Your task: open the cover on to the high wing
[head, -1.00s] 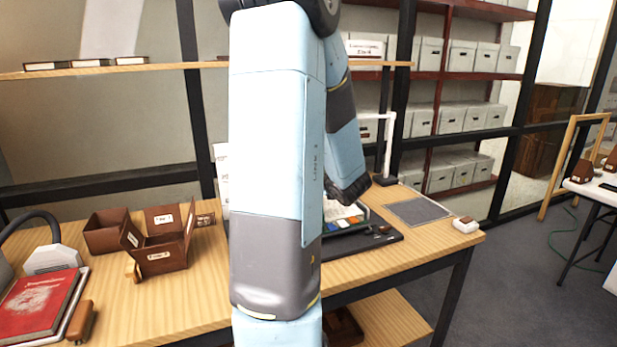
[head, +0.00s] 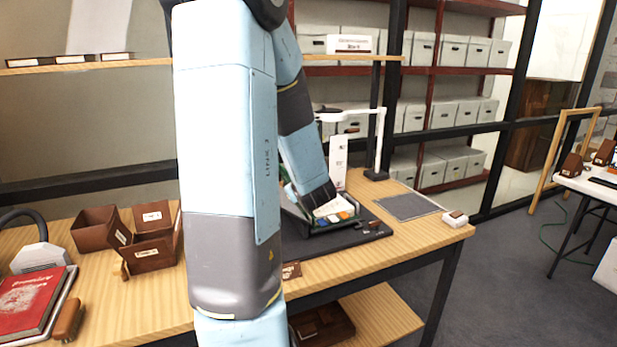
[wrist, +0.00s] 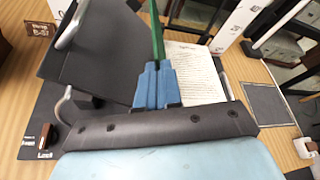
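A book lies on the dark cradle (head: 365,234) on the wooden table, with a printed page (wrist: 196,72) facing up. Its green cover (wrist: 155,32) stands nearly edge-on in the wrist view, as a thin strip above the page. My gripper (wrist: 157,70) has its blue fingers close together on either side of the cover's lower visible end and appears shut on it. A dark flat wing (wrist: 100,48) with a pale metal bracket lies left of the cover. A brown knob by a "Lock" label (wrist: 45,155) is at lower left. My arm hides part of the book in the head view.
A white lamp stand (head: 378,145) and an upright white card (head: 338,160) stand behind the cradle. A grey mat (head: 408,207) and a small white-and-brown block (head: 455,218) are at right. Brown open boxes (head: 150,245) and a red book (head: 32,298) are at left.

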